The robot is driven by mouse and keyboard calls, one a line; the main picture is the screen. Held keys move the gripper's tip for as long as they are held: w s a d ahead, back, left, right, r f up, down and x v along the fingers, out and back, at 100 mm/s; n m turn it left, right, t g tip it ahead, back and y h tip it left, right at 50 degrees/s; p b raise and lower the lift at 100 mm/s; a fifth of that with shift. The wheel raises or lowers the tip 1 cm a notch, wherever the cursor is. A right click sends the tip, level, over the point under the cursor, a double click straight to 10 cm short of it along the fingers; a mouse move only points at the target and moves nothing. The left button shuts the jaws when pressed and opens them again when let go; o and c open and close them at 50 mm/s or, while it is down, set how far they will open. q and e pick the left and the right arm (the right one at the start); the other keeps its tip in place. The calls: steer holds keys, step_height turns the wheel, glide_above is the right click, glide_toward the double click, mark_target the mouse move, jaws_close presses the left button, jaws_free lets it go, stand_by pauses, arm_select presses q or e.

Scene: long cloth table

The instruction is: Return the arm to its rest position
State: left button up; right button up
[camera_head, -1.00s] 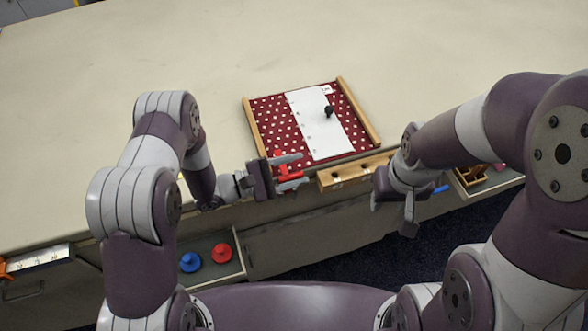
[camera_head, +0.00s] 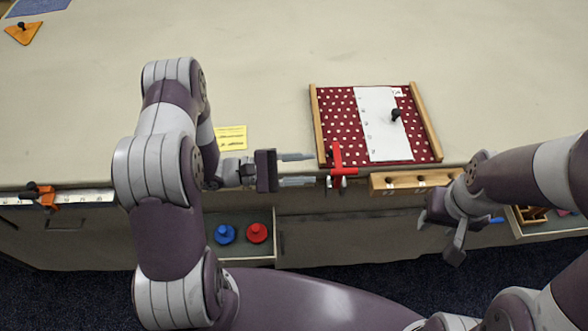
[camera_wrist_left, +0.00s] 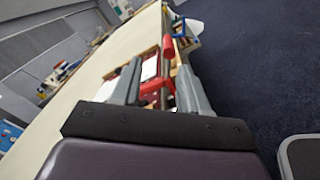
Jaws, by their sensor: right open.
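My left gripper (camera_head: 313,168) is open and empty at the table's front edge, pointing right. Its fingertips are just left of a red clamp (camera_head: 338,172) at the lower left corner of a dotted red board. In the left wrist view the red clamp (camera_wrist_left: 167,48) shows beyond and between the two spread fingers (camera_wrist_left: 157,86). My right gripper (camera_head: 441,238) is open and empty, hanging in front of the table edge, right of the clamp.
The dotted board (camera_head: 341,119) has wooden side rails, a white sheet and a black knob (camera_head: 396,114). A wooden rail (camera_head: 410,180) lies at the front edge. A drawer below holds a blue piece (camera_head: 225,234) and a red piece (camera_head: 257,233). A yellow card (camera_head: 231,138) lies behind my left arm.

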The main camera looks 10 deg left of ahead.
arm_select(q)
steer(key=shift+v, duration=1.1)
steer(key=w+m+y, duration=0.1)
steer(key=w, duration=0.1)
steer(key=w+m+t+y, duration=0.1)
steer(key=w+y, duration=0.1)
steer(key=w+a+m+y, duration=0.1)
steer(key=y, duration=0.1)
steer(key=shift+w+f+t, duration=0.35)
steer(key=shift+w+t, duration=0.05)
steer(key=s+a+r+m+g+y, duration=0.1)
steer(key=a+r+m+y, duration=0.1)
steer(key=a+m+y, duration=0.3)
steer(key=s+a+r+m+y, duration=0.1)
steer(key=a+r+m+y, duration=0.15)
steer(key=y, duration=0.45)
steer(key=s+d+r+m+g, duration=0.2)
steer(key=s+g, duration=0.3)
steer(key=s, duration=0.8)
steer(key=shift+d+r+m, duration=0.2)
steer(key=shift+r+m, duration=0.35)
